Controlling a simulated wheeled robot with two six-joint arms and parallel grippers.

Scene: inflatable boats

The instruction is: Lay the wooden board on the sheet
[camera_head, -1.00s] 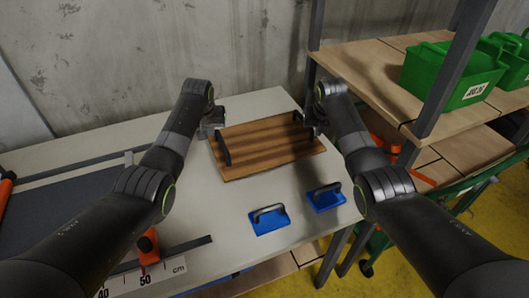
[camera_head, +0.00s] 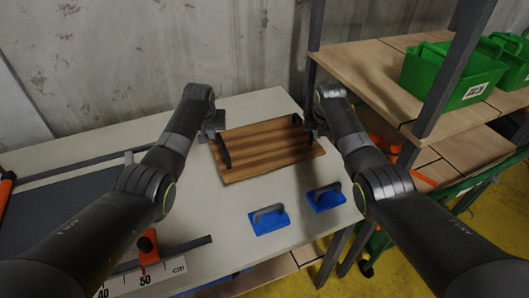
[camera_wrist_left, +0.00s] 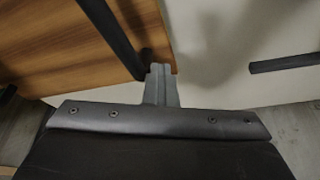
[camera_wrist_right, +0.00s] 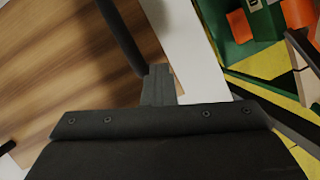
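The wooden board (camera_head: 265,150) is brown and striped, with a dark handle near each short end. It is level, over the pale table right of the sheet; any gap beneath it is hard to tell. The dark grey-blue sheet (camera_head: 75,212) lies at the left. My left gripper (camera_head: 214,130) is shut at the left handle (camera_head: 223,151), which meets the fingertips in the left wrist view (camera_wrist_left: 162,72). My right gripper (camera_head: 312,128) is shut at the right handle (camera_wrist_right: 122,38); the fingers partly hide it.
A centimetre scale (camera_head: 150,280) and an orange-handled tool (camera_head: 148,245) lie at the front left. A shelf with green crates (camera_head: 455,75) stands right; a concrete wall is behind.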

